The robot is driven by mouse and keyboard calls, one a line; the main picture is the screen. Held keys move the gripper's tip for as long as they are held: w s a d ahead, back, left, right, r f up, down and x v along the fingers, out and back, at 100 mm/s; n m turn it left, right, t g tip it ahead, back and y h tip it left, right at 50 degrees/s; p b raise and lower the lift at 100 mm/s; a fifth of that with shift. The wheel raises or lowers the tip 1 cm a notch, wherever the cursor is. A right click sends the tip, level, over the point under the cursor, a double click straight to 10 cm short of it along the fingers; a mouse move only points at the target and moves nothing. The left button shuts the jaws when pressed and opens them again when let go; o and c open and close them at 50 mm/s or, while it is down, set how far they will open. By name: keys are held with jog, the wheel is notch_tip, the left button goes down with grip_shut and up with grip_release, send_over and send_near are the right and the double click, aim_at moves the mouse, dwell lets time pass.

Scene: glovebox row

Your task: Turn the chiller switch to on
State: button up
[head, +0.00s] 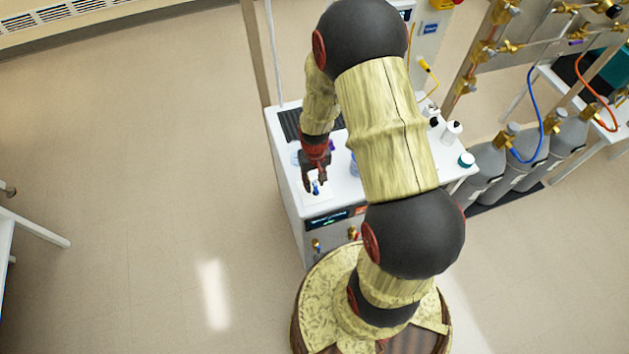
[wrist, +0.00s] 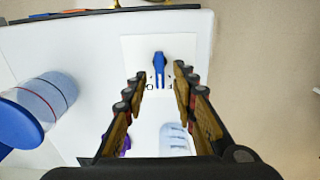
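The chiller (head: 292,205) is a white cabinet with a dark display on its front. Its switch shows in the wrist view as a blue handle (wrist: 158,68) on a white square plate (wrist: 131,48), with small dark marks near its lower end. The handle lies roughly upright in that picture; I cannot read which mark it points to. In the head view the switch is a small blue spot (head: 316,188) below my gripper (head: 315,180). In the wrist view my gripper (wrist: 160,76) is open, with one finger on each side of the handle's lower part. I see no clear contact.
A blue-lidded clear container (wrist: 45,100) stands left of the plate in the wrist view. A pale blue item (wrist: 175,140) and a purple item (wrist: 125,146) lie near the fingers. White bottles (head: 451,132) and grey gas cylinders (head: 525,160) stand at right.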

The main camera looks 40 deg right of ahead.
aim_at(315, 186)
jog(key=shift+r, duration=0.1)
notch_tip(315, 186, up, 12)
dwell(0.5)
dwell(0.5)
jog(key=s+a+r+n+t+b, duration=0.1)
jog(key=s+a+r+t+b, duration=0.1)
jog(key=s+a+r+b, duration=0.3)
jog(key=s+a+r+n+t+b, duration=0.2)
jog(key=s+a+r+b, duration=0.4)
jog(key=r, duration=0.5)
jog(key=shift+s+a+r+t, duration=0.4)
jog(key=shift+s+a+t, duration=0.4)
jog(key=shift+s, duration=0.25)
